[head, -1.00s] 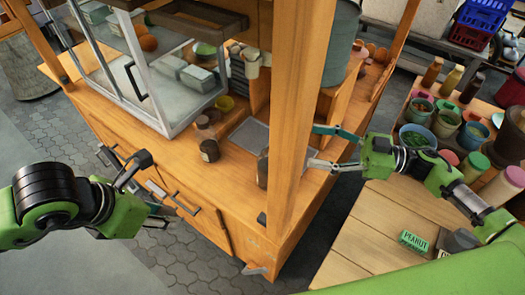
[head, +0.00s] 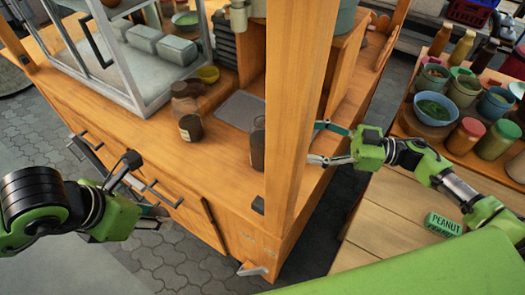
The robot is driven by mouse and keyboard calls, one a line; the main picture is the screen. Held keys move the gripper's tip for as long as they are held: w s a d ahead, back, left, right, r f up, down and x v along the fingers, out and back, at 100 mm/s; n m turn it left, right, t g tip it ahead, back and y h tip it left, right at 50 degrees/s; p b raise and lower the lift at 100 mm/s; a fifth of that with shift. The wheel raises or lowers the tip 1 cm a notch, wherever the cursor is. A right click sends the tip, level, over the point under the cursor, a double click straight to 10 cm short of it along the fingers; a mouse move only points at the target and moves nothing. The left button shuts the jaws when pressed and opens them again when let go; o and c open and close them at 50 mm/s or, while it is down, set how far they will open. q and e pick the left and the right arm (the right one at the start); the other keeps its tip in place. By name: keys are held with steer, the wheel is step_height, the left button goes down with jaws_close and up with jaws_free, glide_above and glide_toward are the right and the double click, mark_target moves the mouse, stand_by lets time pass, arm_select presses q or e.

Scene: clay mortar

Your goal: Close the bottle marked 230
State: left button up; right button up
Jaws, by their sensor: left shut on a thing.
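On the wooden cart's counter (head: 215,165) stand a brown glass bottle (head: 184,105) and, in front of it, a small dark bottle or jar (head: 190,128). Another dark bottle (head: 257,150) stands partly behind the wooden post. I cannot read a 230 on any of them. My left gripper (head: 152,208) is low at the cart's front by the drawer handles, apart from the bottles. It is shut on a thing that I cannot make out. My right gripper (head: 319,142) has its fingers apart at the post's right side; the post may hide its tips.
The thick wooden post (head: 293,100) rises from the counter's front corner. A glass case (head: 165,80) stands at the back left. A grey tray (head: 240,108) lies on the counter. At right, a wooden table holds bowls (head: 432,108), jars and a PEANUT box (head: 443,224).

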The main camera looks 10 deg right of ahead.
mark_target(262, 135)
arm_select(q)
steer(key=shift+o, duration=0.2)
steer(key=shift+r+p, duration=0.9)
steer(key=shift+p, duration=0.05)
arm_select(e)
steer(key=x, duration=0.7)
arm_select(q)
steer(key=shift+r, duration=0.1)
steer(key=shift+r+p, duration=0.85)
steer(key=shift+p, duration=0.05)
arm_select(e)
steer(key=x, duration=0.4)
steer(key=shift+s+a+r, duration=0.1)
steer(key=shift+a, duration=0.55)
steer(key=shift+d, duration=0.1)
